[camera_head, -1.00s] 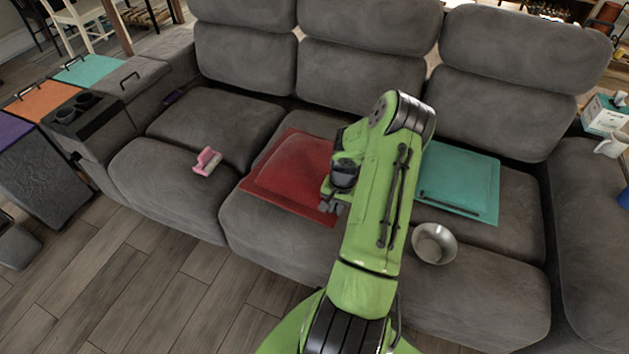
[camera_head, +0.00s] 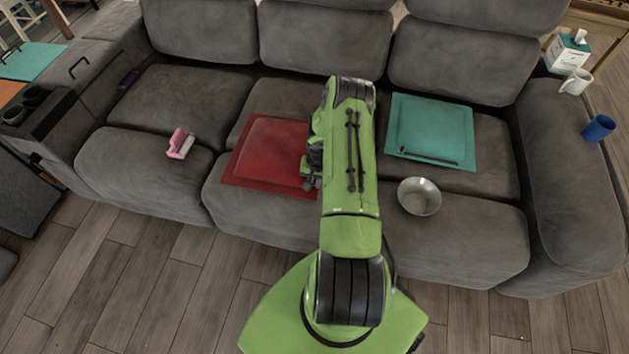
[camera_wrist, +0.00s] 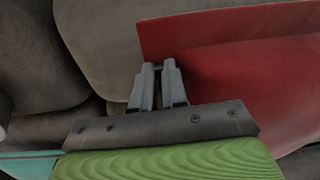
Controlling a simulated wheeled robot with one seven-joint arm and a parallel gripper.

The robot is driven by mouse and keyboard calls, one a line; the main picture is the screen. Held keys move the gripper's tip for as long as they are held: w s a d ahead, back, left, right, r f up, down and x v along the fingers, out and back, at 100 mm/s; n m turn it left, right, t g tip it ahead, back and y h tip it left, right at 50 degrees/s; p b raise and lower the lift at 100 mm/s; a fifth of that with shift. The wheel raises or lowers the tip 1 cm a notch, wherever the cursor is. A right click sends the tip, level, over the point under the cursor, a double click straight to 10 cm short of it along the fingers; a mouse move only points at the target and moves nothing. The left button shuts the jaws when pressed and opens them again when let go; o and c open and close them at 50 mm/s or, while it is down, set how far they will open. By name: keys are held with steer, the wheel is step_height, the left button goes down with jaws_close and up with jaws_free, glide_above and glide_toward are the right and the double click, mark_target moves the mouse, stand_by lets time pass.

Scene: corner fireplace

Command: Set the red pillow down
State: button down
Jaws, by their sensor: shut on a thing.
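The red pillow (camera_head: 269,152) is a flat square with a raised middle, at the middle seat of the grey sofa in the head view. My gripper (camera_head: 312,182) is at its right edge, partly hidden by my green arm. In the wrist view the two grey fingers (camera_wrist: 158,68) are close together on the edge of the red pillow (camera_wrist: 235,60). The pillow's right part is hidden behind my arm in the head view. It appears to lie over the seat cushion, but I cannot tell whether it rests fully on it.
The grey sofa (camera_head: 480,235) also bears a teal pillow (camera_head: 432,125) with a dark stick-like thing (camera_head: 425,157), a metal bowl (camera_head: 419,196) and a pink-and-white object (camera_head: 181,144).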

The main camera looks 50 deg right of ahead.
steer(key=shift+w+f, duration=0.1)
steer(key=shift+f, duration=0.3)
steer(key=c, duration=1.2)
jaws_free()
steer(key=shift+o, duration=0.2)
